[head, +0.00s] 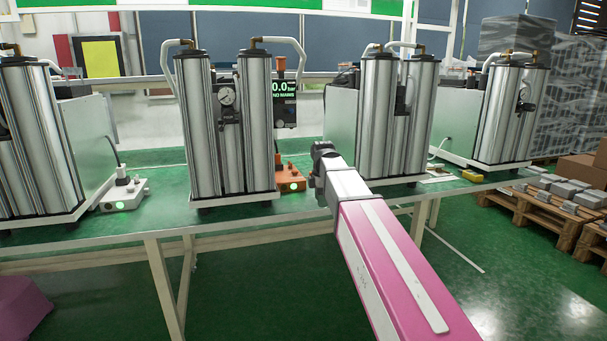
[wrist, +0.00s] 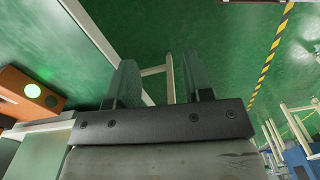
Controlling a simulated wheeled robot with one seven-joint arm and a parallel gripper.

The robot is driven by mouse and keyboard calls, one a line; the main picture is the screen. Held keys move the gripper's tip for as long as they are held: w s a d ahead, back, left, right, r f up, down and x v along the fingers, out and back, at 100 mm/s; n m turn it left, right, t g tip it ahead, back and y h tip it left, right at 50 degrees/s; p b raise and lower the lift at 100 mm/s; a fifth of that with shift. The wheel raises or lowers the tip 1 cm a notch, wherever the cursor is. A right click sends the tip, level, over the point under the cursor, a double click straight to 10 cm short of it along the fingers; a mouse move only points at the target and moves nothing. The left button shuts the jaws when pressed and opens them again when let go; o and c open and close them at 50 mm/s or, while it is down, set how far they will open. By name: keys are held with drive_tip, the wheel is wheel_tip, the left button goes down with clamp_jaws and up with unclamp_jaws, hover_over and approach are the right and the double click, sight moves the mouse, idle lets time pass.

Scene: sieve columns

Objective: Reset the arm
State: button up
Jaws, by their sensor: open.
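My gripper shows in the wrist view (wrist: 157,64) with its two dark fingers spread apart and nothing between them. Behind the fingers are the green floor and a pale table leg. In the head view my pink and white arm (head: 388,245) reaches from the lower right toward the table edge, ending in a dark wrist part. The fingers cannot be made out there. In the wrist view an orange box (wrist: 28,95) with a lit green button lies to the left of the gripper, apart from it.
The green table (head: 150,225) carries several silver twin-column units, one of them (head: 228,125) left of my arm's end and another (head: 398,115) behind it. The orange box also shows in the head view (head: 291,183). Pallets (head: 545,215) stand at the right. Open green floor lies in front.

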drive_tip(key=s+d+f+m, duration=0.4)
drive_tip(key=s+f+m, duration=0.2)
drive_tip(key=f, duration=0.3)
drive_tip(key=s+d+f+m, duration=0.4)
drive_tip(key=s+f+m, duration=0.3)
drive_tip(key=f, duration=0.3)
drive_tip(key=s+d+f+m, duration=0.4)
drive_tip(key=s+f+m, duration=0.2)
drive_tip(key=f, duration=0.3)
drive_tip(key=shift+s+d+f, duration=0.15)
drive_tip(key=shift+d+f, duration=0.05)
drive_tip(key=shift+d, duration=0.05)
